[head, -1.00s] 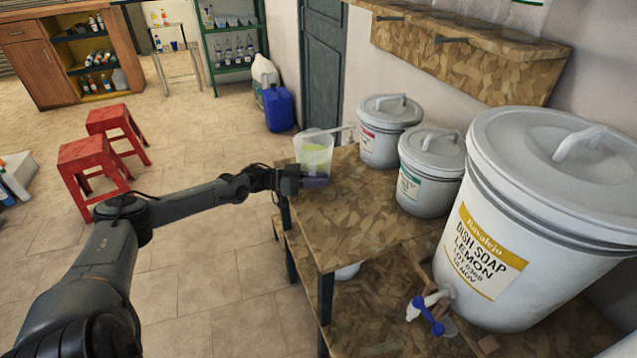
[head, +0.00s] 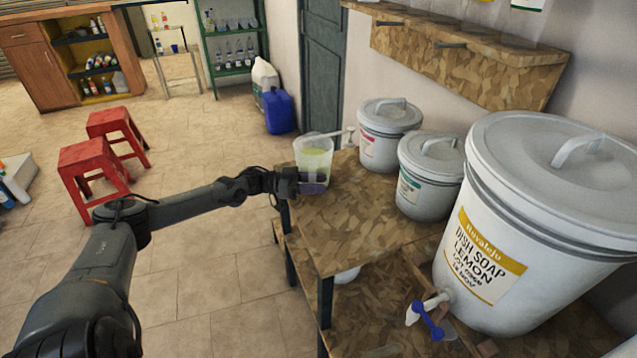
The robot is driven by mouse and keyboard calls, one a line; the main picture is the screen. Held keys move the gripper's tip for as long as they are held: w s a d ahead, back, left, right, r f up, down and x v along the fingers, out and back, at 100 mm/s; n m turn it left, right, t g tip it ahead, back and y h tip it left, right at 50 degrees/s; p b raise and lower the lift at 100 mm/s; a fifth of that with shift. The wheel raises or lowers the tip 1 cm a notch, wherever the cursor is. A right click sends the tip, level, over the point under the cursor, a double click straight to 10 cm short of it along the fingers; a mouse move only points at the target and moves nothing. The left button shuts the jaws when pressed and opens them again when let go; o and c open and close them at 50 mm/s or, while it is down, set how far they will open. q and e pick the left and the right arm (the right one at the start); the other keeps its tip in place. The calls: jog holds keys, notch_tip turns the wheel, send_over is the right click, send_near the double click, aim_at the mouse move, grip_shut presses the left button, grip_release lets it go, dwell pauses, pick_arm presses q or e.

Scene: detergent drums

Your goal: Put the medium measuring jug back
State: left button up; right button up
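A clear measuring jug (head: 314,157) with yellow-green liquid stands at the far left end of the wooden table, upright. I cannot tell from its size alone whether it is the medium one. My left gripper (head: 312,187) is at the lower front of the jug, coming in from the left. A purple-tinted part shows at its fingertips, in front of the jug's base. The gap between the fingers is not clear, so I cannot tell whether it grips the jug. My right gripper is out of view.
Two smaller lidded drums (head: 389,130) (head: 430,180) and a large dish soap drum (head: 545,220) with a blue tap (head: 428,322) stand along the wall. A wooden wall shelf (head: 455,55) holds clear containers, cut off above. The middle of the tabletop (head: 345,225) is bare.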

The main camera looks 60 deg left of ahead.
pick_arm(q)
jog(key=p+v, duration=0.4)
jog(key=v, duration=0.7)
jog(key=shift+p, duration=0.4)
jog(key=shift+a, duration=0.15)
jog(key=shift+s, duration=0.1)
